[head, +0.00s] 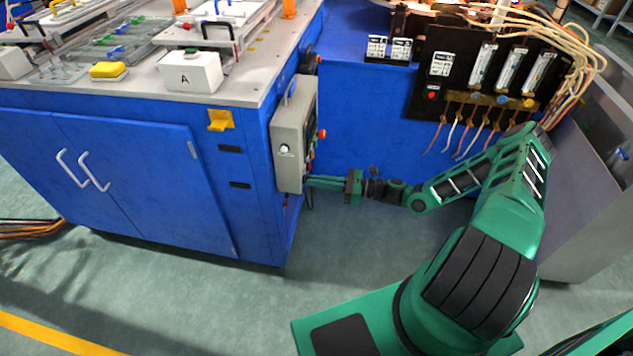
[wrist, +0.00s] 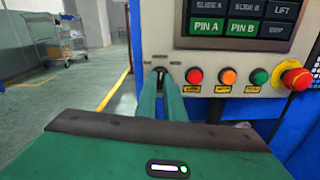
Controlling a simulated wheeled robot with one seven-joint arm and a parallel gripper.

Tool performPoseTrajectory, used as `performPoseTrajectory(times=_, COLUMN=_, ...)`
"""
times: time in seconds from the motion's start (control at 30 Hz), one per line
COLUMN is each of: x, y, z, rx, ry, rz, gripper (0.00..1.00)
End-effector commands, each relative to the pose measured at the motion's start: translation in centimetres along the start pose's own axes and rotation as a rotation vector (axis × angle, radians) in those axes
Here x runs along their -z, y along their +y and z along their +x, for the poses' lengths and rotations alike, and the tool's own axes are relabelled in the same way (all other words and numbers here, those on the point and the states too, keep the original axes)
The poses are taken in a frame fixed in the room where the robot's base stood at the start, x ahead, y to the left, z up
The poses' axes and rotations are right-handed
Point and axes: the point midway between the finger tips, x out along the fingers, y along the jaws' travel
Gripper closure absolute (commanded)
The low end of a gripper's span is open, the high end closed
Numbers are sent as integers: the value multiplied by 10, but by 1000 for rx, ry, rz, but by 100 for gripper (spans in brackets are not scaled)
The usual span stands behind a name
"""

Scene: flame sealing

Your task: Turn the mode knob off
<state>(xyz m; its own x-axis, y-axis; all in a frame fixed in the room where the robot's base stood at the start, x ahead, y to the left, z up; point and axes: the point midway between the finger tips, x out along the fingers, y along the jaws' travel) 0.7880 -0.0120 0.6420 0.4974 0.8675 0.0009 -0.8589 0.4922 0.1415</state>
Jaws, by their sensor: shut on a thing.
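The mode knob (wrist: 160,71) is a small dark knob at the lower left of the control panel (wrist: 215,60) in the wrist view. The two green fingers of my gripper (wrist: 161,84) come together on it from both sides and cover most of it. Small labels sit around the knob, but its pointer position cannot be read. In the head view my gripper (head: 318,182) reaches the lower right face of the grey control box (head: 289,135). The knob is hidden there.
Red (wrist: 195,76), orange (wrist: 228,76) and green (wrist: 260,76) buttons and a red emergency stop (wrist: 296,78) line up right of the knob. A blue cabinet (head: 120,170) stands left of my arm. Hanging wires (head: 465,130) are above the arm. Floor left of the panel is open.

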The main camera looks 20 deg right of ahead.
Motion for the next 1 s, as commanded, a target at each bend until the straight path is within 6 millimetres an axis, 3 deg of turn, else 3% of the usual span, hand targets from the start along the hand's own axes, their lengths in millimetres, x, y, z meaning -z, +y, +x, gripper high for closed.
performPoseTrajectory(times=0.6, x=2, y=-3, z=-2, rx=5, ry=9, rz=-582, gripper=100)
performPoseTrajectory(times=1.0, x=3, y=-3, z=-2, rx=6, ry=10, rz=-852, gripper=100)
